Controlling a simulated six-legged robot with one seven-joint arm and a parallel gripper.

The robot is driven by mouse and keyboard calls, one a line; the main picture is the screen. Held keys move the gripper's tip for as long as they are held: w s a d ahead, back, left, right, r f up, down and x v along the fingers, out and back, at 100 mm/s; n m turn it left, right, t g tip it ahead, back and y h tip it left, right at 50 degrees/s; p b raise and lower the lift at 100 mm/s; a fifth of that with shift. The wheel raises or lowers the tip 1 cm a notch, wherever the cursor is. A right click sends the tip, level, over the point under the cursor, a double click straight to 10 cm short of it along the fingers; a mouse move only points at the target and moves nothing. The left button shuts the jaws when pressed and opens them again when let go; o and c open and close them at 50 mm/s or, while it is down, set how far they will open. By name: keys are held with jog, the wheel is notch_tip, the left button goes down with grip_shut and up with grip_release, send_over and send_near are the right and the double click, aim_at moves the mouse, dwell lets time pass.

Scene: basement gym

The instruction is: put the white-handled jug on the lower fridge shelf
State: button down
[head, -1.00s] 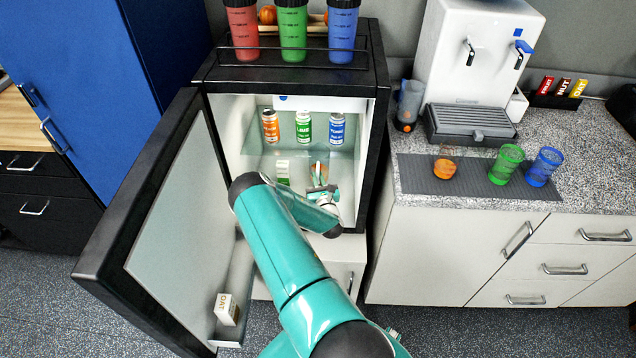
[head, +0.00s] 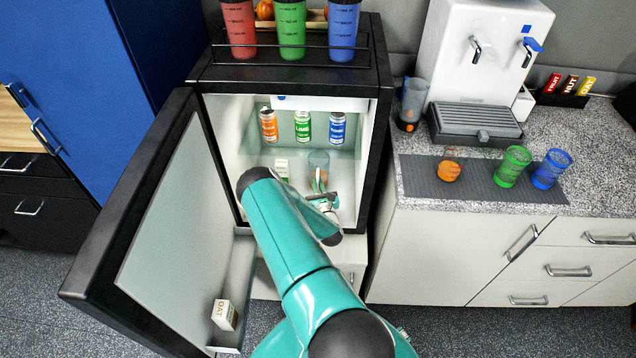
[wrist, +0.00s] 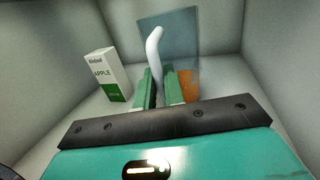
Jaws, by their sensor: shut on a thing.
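The jug (head: 319,159) is a clear grey vessel with something orange low in it, inside the open fridge's lower space. In the wrist view, its white handle (wrist: 154,52) stands upright in front of the grey body (wrist: 184,45). My gripper (wrist: 158,88) is shut on the handle, with a green finger on each side of its lower part. In the head view my gripper (head: 318,188) reaches in through the fridge opening, and my arm hides part of the lower shelf. I cannot tell whether the jug's base touches the shelf.
An apple carton (wrist: 107,74) stands left of the jug.

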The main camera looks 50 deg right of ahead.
jog(key=shift+w+d+f, duration=0.1)
jog(key=shift+f, duration=0.2)
jog(key=c, duration=1.5)
grip_release()
jog(key=shift+r, duration=0.15)
jog(key=shift+s+a, duration=0.25)
jog(key=shift+s, duration=0.05)
jog(key=v, duration=1.1)
jog(key=shift+s+a, duration=0.15)
jog(key=shift+s, duration=0.05)
